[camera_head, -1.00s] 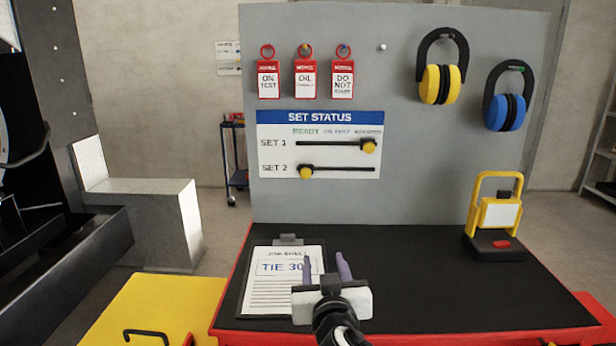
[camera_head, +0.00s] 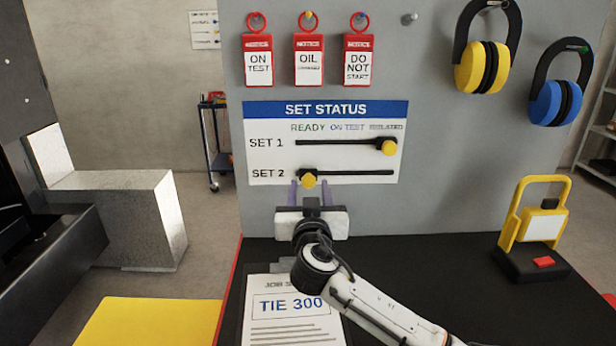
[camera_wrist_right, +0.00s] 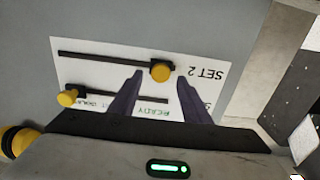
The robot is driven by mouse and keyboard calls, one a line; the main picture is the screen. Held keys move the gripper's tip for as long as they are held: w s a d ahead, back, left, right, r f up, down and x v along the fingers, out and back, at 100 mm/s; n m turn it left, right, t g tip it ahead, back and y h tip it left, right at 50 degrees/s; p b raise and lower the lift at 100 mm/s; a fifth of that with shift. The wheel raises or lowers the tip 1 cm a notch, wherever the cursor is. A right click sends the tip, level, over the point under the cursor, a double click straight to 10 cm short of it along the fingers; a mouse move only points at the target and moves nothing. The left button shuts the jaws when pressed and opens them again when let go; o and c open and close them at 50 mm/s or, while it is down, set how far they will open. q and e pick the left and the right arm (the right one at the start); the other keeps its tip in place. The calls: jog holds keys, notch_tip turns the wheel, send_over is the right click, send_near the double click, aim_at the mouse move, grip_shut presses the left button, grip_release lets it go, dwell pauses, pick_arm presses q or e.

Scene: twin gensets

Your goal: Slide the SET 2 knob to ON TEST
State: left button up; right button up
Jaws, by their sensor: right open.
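The SET STATUS board (camera_head: 325,108) is on the grey upright panel, with columns READY, ON TEST and ISOLATED. The yellow SET 2 knob (camera_head: 309,181) is at the left end of its dark slot, below READY. The SET 1 knob (camera_head: 389,147) is at the right end of its slot, below ISOLATED. My right gripper (camera_head: 310,190) is open just below the SET 2 knob, its purple fingers pointing at the board. In the right wrist view the SET 2 knob (camera_wrist_right: 161,71) shows just beyond the gap between the open fingers (camera_wrist_right: 158,78). My left gripper is out of view.
Red tags (camera_head: 308,60) hang above the board. Yellow and blue ear defenders (camera_head: 484,66) hang at the upper right. The panel around the SET 2 slot is clear.

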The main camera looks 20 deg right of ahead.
aim_at(308, 182)
jog(key=x, duration=0.3)
jog(key=shift+w+d, duration=0.1)
jog(key=shift+w, duration=0.2)
jog(key=shift+w+d, duration=0.1)
jog(key=shift+w, duration=0.4)
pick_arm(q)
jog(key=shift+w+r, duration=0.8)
